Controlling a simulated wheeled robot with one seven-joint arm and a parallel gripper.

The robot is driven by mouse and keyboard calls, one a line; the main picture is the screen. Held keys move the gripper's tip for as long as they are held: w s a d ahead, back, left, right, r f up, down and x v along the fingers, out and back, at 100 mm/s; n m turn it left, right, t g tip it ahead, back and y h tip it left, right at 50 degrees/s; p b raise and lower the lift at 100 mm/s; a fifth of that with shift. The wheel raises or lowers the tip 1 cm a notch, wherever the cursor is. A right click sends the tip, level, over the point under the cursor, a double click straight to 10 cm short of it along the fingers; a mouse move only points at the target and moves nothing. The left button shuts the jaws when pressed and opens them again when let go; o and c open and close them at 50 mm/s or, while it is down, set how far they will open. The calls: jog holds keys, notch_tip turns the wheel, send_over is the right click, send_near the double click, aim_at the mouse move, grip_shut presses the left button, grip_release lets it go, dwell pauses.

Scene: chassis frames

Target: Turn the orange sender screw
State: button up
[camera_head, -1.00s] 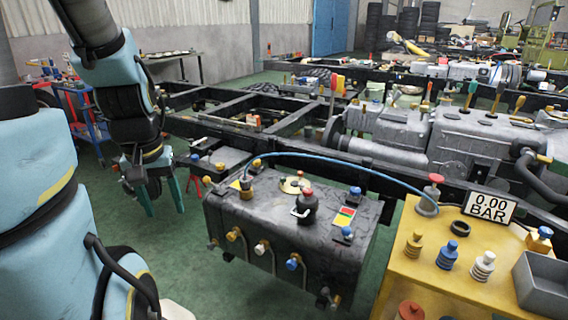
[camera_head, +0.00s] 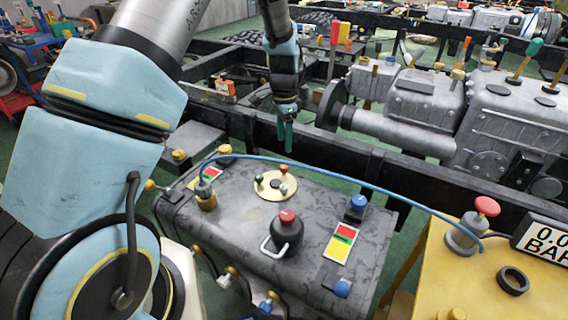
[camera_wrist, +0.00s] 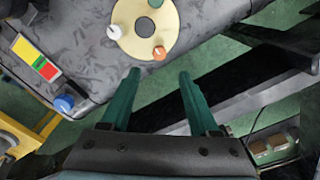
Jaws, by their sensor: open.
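The sender is a cream round plate (camera_head: 268,193) on top of the dark tank (camera_head: 215,236). In the head view it carries several small coloured screws around a dark centre. In the wrist view the plate (camera_wrist: 133,42) lies at the top, with the orange screw (camera_wrist: 158,53) on its near edge and a white screw (camera_wrist: 114,32) to the left. My gripper (camera_head: 284,142) hangs fingers-down beyond the plate. In the wrist view its green fingers (camera_wrist: 160,74) are apart and empty, with the orange screw just ahead of the gap, not between them.
A black red-topped valve (camera_head: 288,232) with a handle stands in front of the plate. A blue hose (camera_head: 330,177) arches across the tank. A blue cap (camera_head: 355,207) is to the right. Black chassis rails (camera_head: 345,157) run behind. A yellow bench (camera_head: 432,270) stands at right.

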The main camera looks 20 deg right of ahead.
aim_at(284, 166)
notch_tip(284, 166, down, 9)
jog(key=shift+a+f+p, duration=0.1)
jog(key=shift+f+p, duration=0.05)
jog(key=shift+p, duration=0.5)
jog(key=shift+s, duration=0.1)
grip_shut()
